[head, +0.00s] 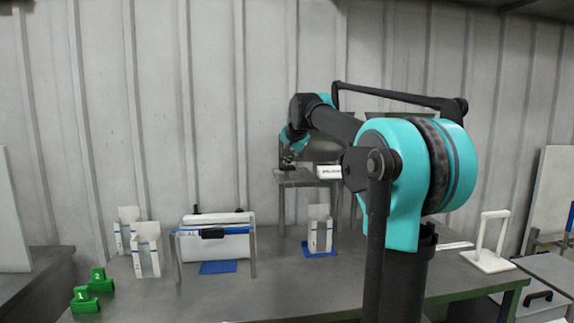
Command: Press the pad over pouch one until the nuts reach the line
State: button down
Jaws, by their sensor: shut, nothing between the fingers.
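My gripper (288,160) is small and far off in the head view, at the end of my teal and black arm. It points down, shut, at a dark piece on top of a grey stand (294,181) at the back of the table. I cannot tell whether it touches that piece. A white pouch or carton (320,235) stands upright on a blue mat below and right of the stand's front. Its fill line and any nuts in it are too small to make out. Which piece is the pad is not clear.
A white labelled block (329,172) sits at the stand's right. Two more white cartons (147,255) stand at left, near two green numbered pieces (100,280). A frame with a white roll (216,219) stands over a blue mat (217,267). A white holder (489,260) is at right.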

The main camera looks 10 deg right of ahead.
jog(key=shift+r, duration=1.25)
notch_tip(320, 180, up, 5)
dwell(0.7)
